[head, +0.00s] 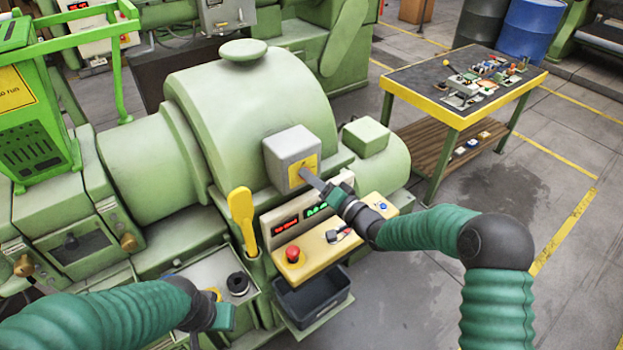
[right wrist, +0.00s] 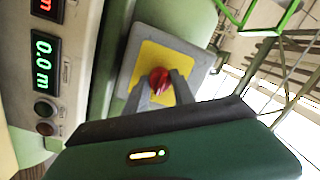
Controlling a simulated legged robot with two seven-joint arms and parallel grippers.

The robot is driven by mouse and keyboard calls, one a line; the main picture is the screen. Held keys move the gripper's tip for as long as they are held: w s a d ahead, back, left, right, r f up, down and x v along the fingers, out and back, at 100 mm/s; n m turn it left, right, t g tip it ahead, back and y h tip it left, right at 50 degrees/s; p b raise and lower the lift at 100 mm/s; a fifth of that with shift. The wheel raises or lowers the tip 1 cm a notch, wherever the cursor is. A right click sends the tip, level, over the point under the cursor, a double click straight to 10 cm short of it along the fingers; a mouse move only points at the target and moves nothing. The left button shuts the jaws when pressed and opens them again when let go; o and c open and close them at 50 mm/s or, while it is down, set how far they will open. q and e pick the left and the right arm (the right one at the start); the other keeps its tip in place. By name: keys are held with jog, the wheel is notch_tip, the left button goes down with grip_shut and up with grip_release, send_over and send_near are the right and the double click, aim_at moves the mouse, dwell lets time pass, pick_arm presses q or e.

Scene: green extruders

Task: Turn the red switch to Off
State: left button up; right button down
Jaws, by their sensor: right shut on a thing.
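The red switch (right wrist: 159,80) is a small knob on a yellow plate in the right wrist view. The plate is on the front of a grey box (head: 285,150) fixed to the green extruder (head: 245,95). My right gripper (head: 306,174) reaches the yellow plate from the right in the head view and hides the knob there. In the right wrist view its two grey fingers (right wrist: 161,84) are on either side of the knob, shut on it. The switch's position marks are too small to read. My left gripper (head: 226,317) hangs low at the lower left, away from the switch; its fingers are unclear.
A control panel (head: 328,247) with a red mushroom button (head: 293,254) and lit displays is below the box. A cluttered table (head: 452,118) stands at the back right. Floor at right is clear.

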jog(key=shift+f, duration=0.15)
jog(key=shift+f+n+b, duration=0.15)
jog(key=shift+n+b, duration=1.05)
jog(key=shift+n, duration=0.3)
jog(key=n+b, duration=0.4)
jog(key=n, duration=0.1)
jog(key=shift+h, duration=0.4)
jog(key=n+b, duration=0.5)
jog(key=n, duration=0.1)
jog(key=shift+s+h, duration=0.1)
jog(key=shift+h, duration=0.3)
jog(key=shift+a+n+b, duration=0.1)
jog(key=shift+n+b, duration=1.4)
jog(key=shift+b, duration=0.25)
jog(key=c, duration=1.3)
grip_release()
jog(key=shift+o, duration=1.2)
jog(key=shift+r, duration=0.3)
